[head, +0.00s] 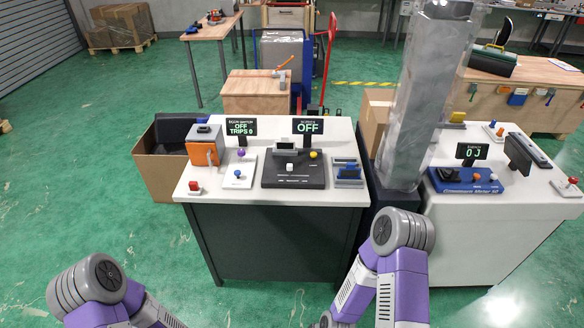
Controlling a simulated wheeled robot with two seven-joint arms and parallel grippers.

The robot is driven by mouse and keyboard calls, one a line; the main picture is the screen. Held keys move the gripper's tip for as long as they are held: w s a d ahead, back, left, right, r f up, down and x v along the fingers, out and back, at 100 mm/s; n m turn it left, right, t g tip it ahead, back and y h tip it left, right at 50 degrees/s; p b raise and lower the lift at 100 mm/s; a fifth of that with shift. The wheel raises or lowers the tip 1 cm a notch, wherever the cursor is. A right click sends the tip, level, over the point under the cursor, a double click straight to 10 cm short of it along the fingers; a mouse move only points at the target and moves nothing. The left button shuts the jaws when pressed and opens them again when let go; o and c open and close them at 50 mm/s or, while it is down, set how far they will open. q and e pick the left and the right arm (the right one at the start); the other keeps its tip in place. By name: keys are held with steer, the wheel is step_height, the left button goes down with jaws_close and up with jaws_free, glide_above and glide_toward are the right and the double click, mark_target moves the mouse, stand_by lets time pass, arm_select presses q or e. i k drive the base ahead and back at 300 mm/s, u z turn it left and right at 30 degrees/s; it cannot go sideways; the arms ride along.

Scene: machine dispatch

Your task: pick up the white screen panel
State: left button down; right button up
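I cannot single out a white screen panel with certainty. A flat white panel (238,172) with a blue knob and a purple knob lies on the left bench's white top, between an orange-and-grey box and a black device. Two small black displays stand behind: one reads "OFF TRIPS 0" (241,128), the other "OFF" (308,126). A dark tilted screen (518,152) stands on the right bench. My two arms show at the bottom, in front of the left bench and apart from it. Neither gripper's fingers show.
The left bench (340,128) also holds the orange box (204,146), the black device (294,172), a blue-grey holder (347,172) and a red button (194,186). A tall grey column (428,90) in a clear casing rises between the benches. Cardboard boxes stand beside the left bench. Green floor is open in front.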

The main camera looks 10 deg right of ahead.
mark_target(283, 144)
steer(key=u, duration=1.1)
steer(key=i, duration=0.6)
steer(key=z, duration=0.4)
